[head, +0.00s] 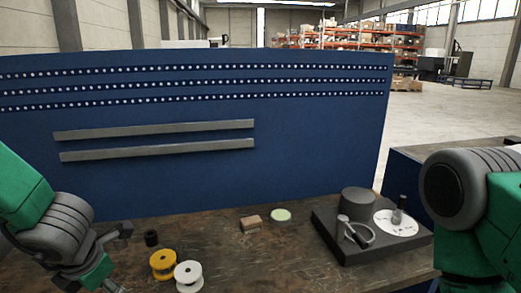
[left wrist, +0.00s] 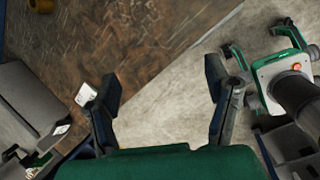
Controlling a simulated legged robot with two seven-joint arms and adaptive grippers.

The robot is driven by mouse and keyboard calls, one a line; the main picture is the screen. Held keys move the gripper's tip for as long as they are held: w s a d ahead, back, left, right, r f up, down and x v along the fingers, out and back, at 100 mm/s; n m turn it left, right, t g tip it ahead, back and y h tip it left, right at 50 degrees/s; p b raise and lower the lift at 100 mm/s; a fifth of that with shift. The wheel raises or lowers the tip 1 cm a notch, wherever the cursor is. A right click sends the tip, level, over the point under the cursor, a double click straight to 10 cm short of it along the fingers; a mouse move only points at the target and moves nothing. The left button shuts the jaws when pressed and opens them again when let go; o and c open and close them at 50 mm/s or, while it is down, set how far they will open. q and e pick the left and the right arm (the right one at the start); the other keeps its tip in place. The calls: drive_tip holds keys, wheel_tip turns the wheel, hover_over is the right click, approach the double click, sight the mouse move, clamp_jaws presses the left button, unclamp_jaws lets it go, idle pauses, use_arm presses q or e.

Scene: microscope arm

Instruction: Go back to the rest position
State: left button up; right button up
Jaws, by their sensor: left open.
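My left gripper (head: 122,258) is at the lower left of the head view, beside the left front part of the workbench (head: 215,235). In the left wrist view its two fingers (left wrist: 160,82) stand wide apart, with nothing between them. A small white thing (left wrist: 85,95) shows beside the left finger there; I cannot tell what it is. My right arm comes in at the right edge of the head view, but its gripper is out of view.
A yellow spool (head: 163,264), a white spool (head: 188,275) and a small black cylinder (head: 151,238) stand near my left gripper. A brown block (head: 251,223), a pale green disc (head: 280,215) and a dark base (head: 365,255) with fittings lie further right. A blue panel (head: 300,150) stands behind.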

use_arm(q)
drive_tip(key=s+a+f+m+g+y+b, duration=0.1)
drive_tip(key=s+f+m+b, duration=0.2)
drive_tip(key=s+f+m, duration=0.55)
drive_tip(key=s+f+m+b, duration=0.3)
drive_tip(key=f+m, duration=0.8)
drive_tip(key=f, duration=0.2)
drive_tip(key=s+d+f+m+g+h+b, duration=0.2)
drive_tip(key=s+d+f+m, duration=0.2)
drive_tip(key=s+f+m, duration=0.6)
drive_tip(key=s+m, duration=0.2)
drive_tip(key=m, duration=0.1)
drive_tip(key=shift+s+f, duration=0.2)
drive_tip(key=shift+s, duration=0.15)
drive_tip(key=shift+a+h, duration=0.15)
drive_tip(key=shift+h, duration=0.15)
